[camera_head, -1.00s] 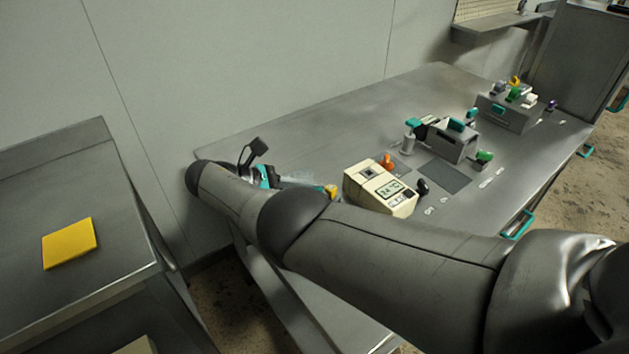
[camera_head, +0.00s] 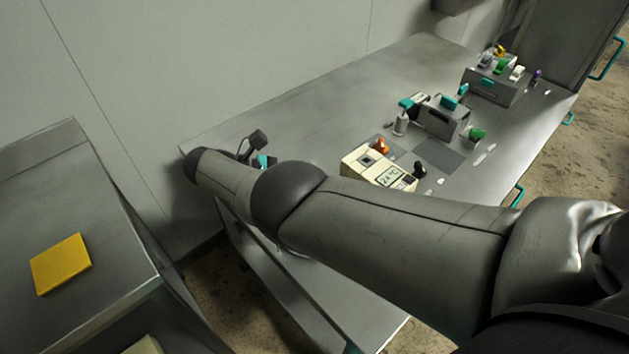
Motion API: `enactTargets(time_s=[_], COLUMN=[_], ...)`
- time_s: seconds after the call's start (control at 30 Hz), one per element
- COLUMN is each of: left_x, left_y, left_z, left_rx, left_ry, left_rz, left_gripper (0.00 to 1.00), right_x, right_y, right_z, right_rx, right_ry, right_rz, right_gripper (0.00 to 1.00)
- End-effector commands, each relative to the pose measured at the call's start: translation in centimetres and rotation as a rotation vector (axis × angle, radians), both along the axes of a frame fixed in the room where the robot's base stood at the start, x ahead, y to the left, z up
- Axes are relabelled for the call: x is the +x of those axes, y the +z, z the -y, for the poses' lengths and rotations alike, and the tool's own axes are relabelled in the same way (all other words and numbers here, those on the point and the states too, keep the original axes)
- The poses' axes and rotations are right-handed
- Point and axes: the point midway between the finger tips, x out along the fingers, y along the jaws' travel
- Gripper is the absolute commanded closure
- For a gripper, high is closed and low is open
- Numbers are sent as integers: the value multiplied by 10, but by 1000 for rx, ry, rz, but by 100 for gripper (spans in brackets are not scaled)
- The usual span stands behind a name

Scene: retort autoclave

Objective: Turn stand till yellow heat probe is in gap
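A grey block (camera_head: 489,85) at the far end of the bench carries several small coloured pieces. One of them is yellow (camera_head: 499,50); whether it is a heat probe is too small to tell. Which thing is the turning stand, and where its gap is, I cannot make out. An arm of mine crosses from the right edge to the bench's near left corner. A small teal part (camera_head: 262,160) shows just above the arm, beside a black piece (camera_head: 257,138). My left gripper is not in view.
A cream meter (camera_head: 375,166) reading 24 °C has an orange knob (camera_head: 381,146). Behind it stand a grey holder (camera_head: 444,117) with teal handles and a green piece (camera_head: 477,133). A yellow pad (camera_head: 61,264) lies on the left table. The bench's back left is clear.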

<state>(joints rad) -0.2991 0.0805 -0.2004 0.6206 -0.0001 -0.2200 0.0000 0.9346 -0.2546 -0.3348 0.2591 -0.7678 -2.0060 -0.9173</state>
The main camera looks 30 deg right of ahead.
Motion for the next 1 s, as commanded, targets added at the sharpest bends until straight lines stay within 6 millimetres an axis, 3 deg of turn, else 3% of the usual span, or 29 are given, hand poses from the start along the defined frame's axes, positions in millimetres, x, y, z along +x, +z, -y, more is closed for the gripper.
enactTargets(time_s=[0.27,0.3,0.57,1.0], left_x=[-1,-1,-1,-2], left_y=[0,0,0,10], left_z=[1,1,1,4], left_rx=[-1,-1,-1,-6], left_ry=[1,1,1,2], left_rz=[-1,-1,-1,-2], left_gripper=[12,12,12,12], right_x=[-1,-2,-1,-1], right_y=[-3,-3,-2,6], right_z=[-1,-1,0,5], right_rx=[8,8,4,1], right_ry=[-1,-1,0,-2], right_rz=[-3,-3,-1,0], right_gripper=[100,79,50,50])
